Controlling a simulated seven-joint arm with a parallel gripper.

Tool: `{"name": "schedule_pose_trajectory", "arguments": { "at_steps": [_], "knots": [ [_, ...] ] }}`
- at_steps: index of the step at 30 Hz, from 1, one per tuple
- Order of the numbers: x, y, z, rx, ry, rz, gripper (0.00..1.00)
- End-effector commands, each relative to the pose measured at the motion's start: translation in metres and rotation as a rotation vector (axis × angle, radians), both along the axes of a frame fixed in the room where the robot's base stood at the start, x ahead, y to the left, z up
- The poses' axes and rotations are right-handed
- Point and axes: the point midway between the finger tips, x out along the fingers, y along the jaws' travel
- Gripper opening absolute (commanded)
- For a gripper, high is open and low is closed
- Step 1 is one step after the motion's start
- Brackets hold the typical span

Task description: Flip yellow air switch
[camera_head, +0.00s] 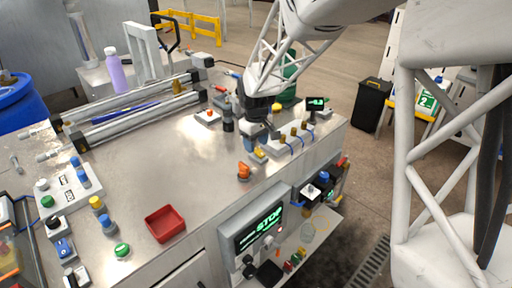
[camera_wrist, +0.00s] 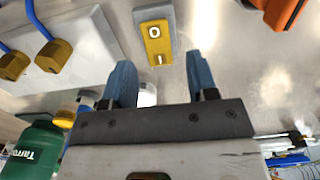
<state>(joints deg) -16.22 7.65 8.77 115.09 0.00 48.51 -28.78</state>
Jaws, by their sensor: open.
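The yellow air switch (camera_wrist: 157,43) is a small yellow rocker marked "O" and "I" on a grey base, at the top middle of the wrist view. In the head view the yellow switch (camera_head: 259,153) sits on the metal table near its front right edge, just below my gripper (camera_head: 262,137). In the wrist view my gripper (camera_wrist: 162,85) is open with two blue fingertips spread apart and nothing between them. The switch lies beyond the fingertips, roughly centred between them. Whether a finger touches it cannot be told.
A white block with brass fittings and blue hoses (camera_wrist: 75,50) stands close beside the switch. An orange knob (camera_head: 244,170) is on the other side. A green bottle (camera_head: 289,88) stands behind my gripper. A red tray (camera_head: 165,222) lies front left. The table middle is clear.

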Motion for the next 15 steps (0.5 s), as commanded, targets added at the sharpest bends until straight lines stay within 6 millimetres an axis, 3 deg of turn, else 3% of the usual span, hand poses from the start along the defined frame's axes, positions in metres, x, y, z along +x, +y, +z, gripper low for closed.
{"name": "schedule_pose_trajectory", "arguments": {
  "at_steps": [6,15],
  "knots": [
    [0.0,0.0,-0.017,0.0,0.0,0.0,0.53],
    [0.0,0.0,-0.021,0.001,-0.001,0.0,0.53]
  ]
}}
